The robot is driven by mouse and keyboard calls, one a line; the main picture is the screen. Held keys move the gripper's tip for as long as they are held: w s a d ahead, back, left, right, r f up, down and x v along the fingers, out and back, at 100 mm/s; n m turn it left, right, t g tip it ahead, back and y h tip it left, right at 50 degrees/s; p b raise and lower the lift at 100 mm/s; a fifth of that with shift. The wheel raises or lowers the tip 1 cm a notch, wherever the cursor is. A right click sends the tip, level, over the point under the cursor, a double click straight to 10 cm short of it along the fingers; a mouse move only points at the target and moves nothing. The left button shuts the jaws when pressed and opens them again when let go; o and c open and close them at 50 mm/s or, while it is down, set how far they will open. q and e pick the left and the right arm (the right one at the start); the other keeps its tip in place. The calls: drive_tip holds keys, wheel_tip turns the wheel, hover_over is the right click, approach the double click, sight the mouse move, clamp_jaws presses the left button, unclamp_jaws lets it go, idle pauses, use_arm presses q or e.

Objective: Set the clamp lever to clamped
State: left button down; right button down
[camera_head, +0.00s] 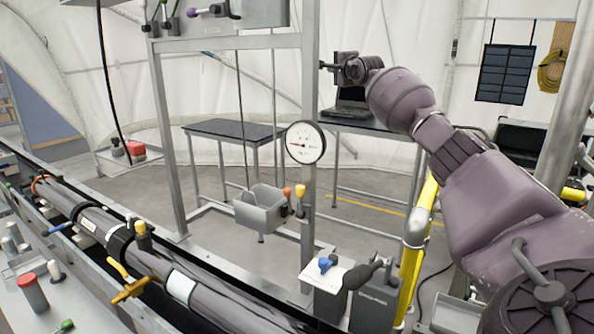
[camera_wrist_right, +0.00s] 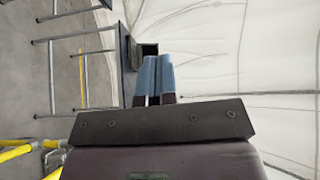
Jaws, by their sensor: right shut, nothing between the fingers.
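No lever carries a label I can read as clamp, so I cannot tell for certain which one it is. A lever with a fat black handle (camera_head: 358,276) stands tilted on a dark box (camera_head: 375,309) at the lower right. A yellow lever (camera_head: 130,290) sits on the dark pipe (camera_head: 150,262) at the lower left. A purple-knobbed lever (camera_head: 193,12) is on the upper panel. My right gripper (camera_head: 324,65) is raised beside the metal post, away from the black handle. Its blue fingertips (camera_wrist_right: 155,75) are together and empty in the right wrist view. My left gripper is out of view.
The upright metal post (camera_head: 309,100) carries a round gauge (camera_head: 305,143). A grey bin (camera_head: 261,209) hangs left of it. A yellow rail (camera_head: 418,230) runs below my right arm. A laptop (camera_head: 350,103) stands on a table behind. Open floor lies beyond the frame.

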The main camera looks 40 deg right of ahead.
drive_tip(key=w+a+f+n+g+y+p, duration=0.1)
drive_tip(key=a+f+n+g+y, duration=0.25)
drive_tip(key=f, duration=0.35)
drive_tip(key=w+a+f+n+g+y+p, duration=0.1)
drive_tip(key=a+f+n+g+y, duration=0.15)
drive_tip(key=f+n, duration=0.4)
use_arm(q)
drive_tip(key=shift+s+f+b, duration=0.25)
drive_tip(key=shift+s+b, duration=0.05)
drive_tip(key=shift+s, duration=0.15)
use_arm(e)
drive_tip(key=s+a+f+n+g+y, duration=0.4)
drive_tip(key=s+f+n+g, duration=0.3)
drive_tip(key=n, duration=0.6)
drive_tip(key=shift+s+a+f+n+g+y, duration=0.3)
drive_tip(key=shift+s+a+n+y, duration=0.1)
drive_tip(key=shift+s+y, duration=0.35)
drive_tip(key=shift+f, duration=0.1)
drive_tip(key=p, duration=0.2)
approach(289, 201)
drive_tip(key=w+d+f, duration=0.1)
drive_tip(key=w+f, duration=0.2)
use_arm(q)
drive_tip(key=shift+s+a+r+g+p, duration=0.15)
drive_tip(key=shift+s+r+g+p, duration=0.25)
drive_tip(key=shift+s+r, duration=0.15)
use_arm(e)
drive_tip(key=a, duration=0.3)
drive_tip(key=shift+s+f, duration=0.15)
drive_tip(key=shift+f, duration=0.1)
